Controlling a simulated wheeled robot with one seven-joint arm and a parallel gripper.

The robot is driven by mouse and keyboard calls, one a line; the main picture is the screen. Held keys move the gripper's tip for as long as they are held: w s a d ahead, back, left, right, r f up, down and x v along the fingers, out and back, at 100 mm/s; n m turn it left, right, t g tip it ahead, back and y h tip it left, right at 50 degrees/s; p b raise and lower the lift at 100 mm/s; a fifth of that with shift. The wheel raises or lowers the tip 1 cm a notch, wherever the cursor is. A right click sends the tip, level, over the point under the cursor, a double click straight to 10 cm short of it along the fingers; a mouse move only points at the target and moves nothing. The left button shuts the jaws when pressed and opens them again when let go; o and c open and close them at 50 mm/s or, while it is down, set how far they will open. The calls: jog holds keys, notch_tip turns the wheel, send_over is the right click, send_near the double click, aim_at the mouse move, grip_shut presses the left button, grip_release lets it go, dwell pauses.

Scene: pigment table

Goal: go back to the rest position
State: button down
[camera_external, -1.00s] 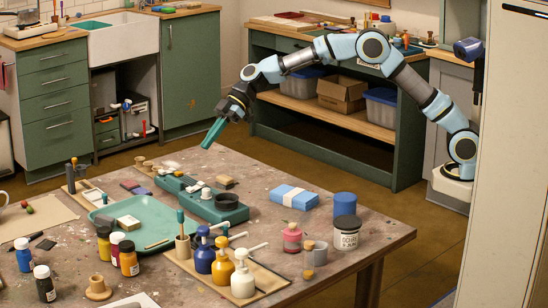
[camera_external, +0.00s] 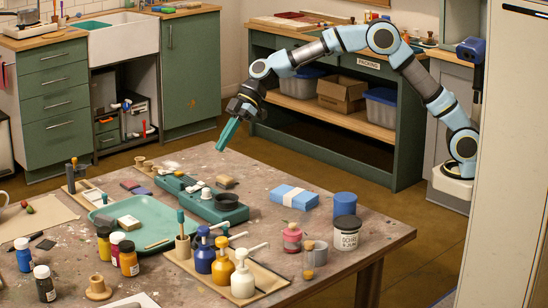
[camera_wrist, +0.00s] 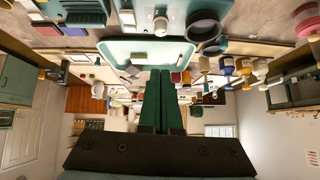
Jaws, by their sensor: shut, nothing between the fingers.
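My gripper (camera_external: 227,134) has green fingers and hangs in the air above the far edge of the pigment table (camera_external: 390,240). The fingers point down and a little left. They are together, with nothing between them, and touch nothing. In the wrist view the gripper (camera_wrist: 162,75) shows as two green fingers side by side. My arm reaches out from the right, bent high at the elbow.
On the table are a green tray (camera_external: 133,217), a green case (camera_external: 205,207), a blue-and-white pack (camera_external: 293,197), a lidded jar (camera_external: 346,232) and several pump bottles. A shelf bench (camera_external: 345,118) with bins stands behind the arm. The floor between bench and table is clear.

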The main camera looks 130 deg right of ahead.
jog(key=s+a+g+p, duration=0.2)
jog(key=s+a, duration=0.1)
jog(key=a, duration=0.9)
jog(key=s+a+g+p, duration=0.2)
jog(key=s+a+p, duration=0.1)
jog(key=a, duration=0.9)
jog(key=s+a+f+g+p, duration=0.1)
jog(key=s+a+p, duration=0.1)
jog(key=s+a, duration=0.6)
jog(key=s+a+m+g+p, duration=0.1)
jog(key=s+a+g+p, duration=0.1)
jog(key=s+a, duration=0.6)
jog(key=s, duration=0.4)
jog(key=shift+s+a+f+h, duration=0.3)
jog(key=shift+s+a+f, duration=0.05)
jog(key=shift+s+f, duration=0.05)
jog(key=c, duration=1.6)
grip_release()
